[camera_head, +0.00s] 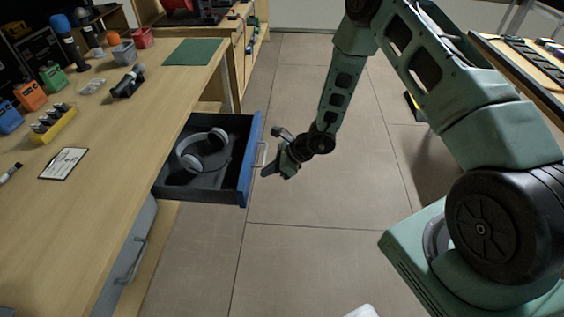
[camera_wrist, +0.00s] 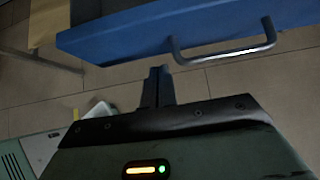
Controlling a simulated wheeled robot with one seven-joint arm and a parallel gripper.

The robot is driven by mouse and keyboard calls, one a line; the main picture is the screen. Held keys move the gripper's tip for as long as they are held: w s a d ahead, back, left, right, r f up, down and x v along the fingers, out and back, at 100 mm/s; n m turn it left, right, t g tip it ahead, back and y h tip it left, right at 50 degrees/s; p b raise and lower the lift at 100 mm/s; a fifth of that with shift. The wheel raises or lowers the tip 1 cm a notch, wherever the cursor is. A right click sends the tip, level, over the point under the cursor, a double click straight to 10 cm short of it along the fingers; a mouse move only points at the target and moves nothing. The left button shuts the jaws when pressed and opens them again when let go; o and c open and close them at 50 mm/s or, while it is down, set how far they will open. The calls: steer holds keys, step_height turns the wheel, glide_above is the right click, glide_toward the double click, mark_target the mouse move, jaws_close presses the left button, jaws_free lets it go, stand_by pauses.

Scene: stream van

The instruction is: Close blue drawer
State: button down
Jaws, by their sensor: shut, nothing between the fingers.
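The blue drawer (camera_head: 249,160) stands pulled out from under the wooden workbench, with a dark inside and a blue front. Grey headphones (camera_head: 202,150) lie in it. Its metal handle (camera_head: 261,157) faces my gripper (camera_head: 268,172), which is just right of the drawer front near the handle. In the wrist view the blue front (camera_wrist: 150,32) and the handle (camera_wrist: 225,50) fill the top. My gripper (camera_wrist: 158,72) shows there with its fingers together and empty, below the left end of the handle. I cannot tell whether it touches the drawer.
The workbench (camera_head: 120,165) carries a green mat (camera_head: 193,52), a yellow holder (camera_head: 53,124), a clipboard (camera_head: 63,163) and small boxes. A grey drawer (camera_head: 130,255) below sits shut at the near end. The tiled floor (camera_head: 300,215) right of the drawer is clear. A table (camera_head: 520,55) stands at right.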

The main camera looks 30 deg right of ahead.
steer(key=shift+w+a+r, duration=0.1)
steer(key=shift+w+a, duration=0.25)
steer(key=shift+a, duration=0.25)
steer(key=shift+w+a, duration=0.3)
steer(key=shift+a, duration=0.25)
